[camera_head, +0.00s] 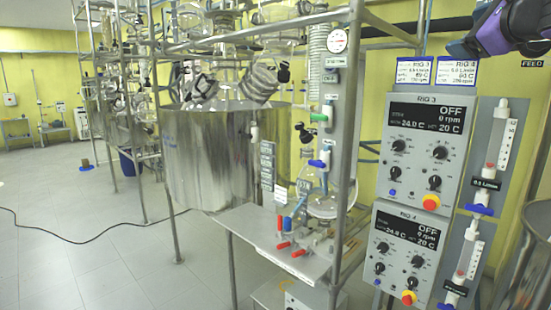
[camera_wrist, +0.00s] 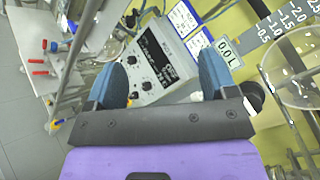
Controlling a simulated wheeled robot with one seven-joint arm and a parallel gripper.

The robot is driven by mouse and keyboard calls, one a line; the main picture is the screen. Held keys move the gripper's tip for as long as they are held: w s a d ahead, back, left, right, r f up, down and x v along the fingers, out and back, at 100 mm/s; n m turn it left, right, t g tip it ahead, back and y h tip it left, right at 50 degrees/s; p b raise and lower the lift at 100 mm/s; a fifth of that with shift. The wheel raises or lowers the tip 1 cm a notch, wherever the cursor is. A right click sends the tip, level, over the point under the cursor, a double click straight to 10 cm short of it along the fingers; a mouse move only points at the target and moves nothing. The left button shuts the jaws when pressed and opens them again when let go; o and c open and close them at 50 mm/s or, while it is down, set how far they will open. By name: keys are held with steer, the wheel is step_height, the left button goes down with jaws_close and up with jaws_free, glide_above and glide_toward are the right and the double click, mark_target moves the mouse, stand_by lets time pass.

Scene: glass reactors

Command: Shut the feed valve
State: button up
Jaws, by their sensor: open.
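A black label reading FEED (camera_head: 532,63) is on the yellow wall at the right edge of the head view. I cannot make out a feed valve handle beside it. In the wrist view a clear graduated vessel (camera_wrist: 295,88) is at the right, next to a 0.0 L tag (camera_wrist: 228,49). A dark round part (camera_wrist: 253,95) shows beside my right finger; I cannot tell whether it is the valve. My gripper (camera_wrist: 162,80) is open and empty, with two blue fingers apart. Its purple body (camera_head: 495,28) is at the top right of the head view; the fingertips are not clear there.
The RIG 3 control box (camera_head: 428,140) and RIG 4 box (camera_head: 408,250) stand below my gripper. Flow meters with blue knobs (camera_head: 480,209) are beside them. Steel posts (camera_head: 345,150), glassware and a bench with red-handled valves (camera_head: 283,246) are left. Floor at far left is mostly open.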

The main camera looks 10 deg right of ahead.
steer(key=s+a+f+n+g+y, duration=0.3)
steer(key=s+a+f+n+y, duration=0.1)
steer(key=a+f+n, duration=0.55)
steer(key=s+a+f+n+g+h, duration=0.3)
steer(key=s+f+n+g, duration=0.6)
steer(key=s+f+n, duration=0.7)
step_height(320, 180, down, 3)
steer(key=shift+s+a+f+g, duration=0.1)
steer(key=shift+s+a+g, duration=0.05)
steer(key=shift+a+g, duration=0.15)
steer(key=shift+n, duration=0.25)
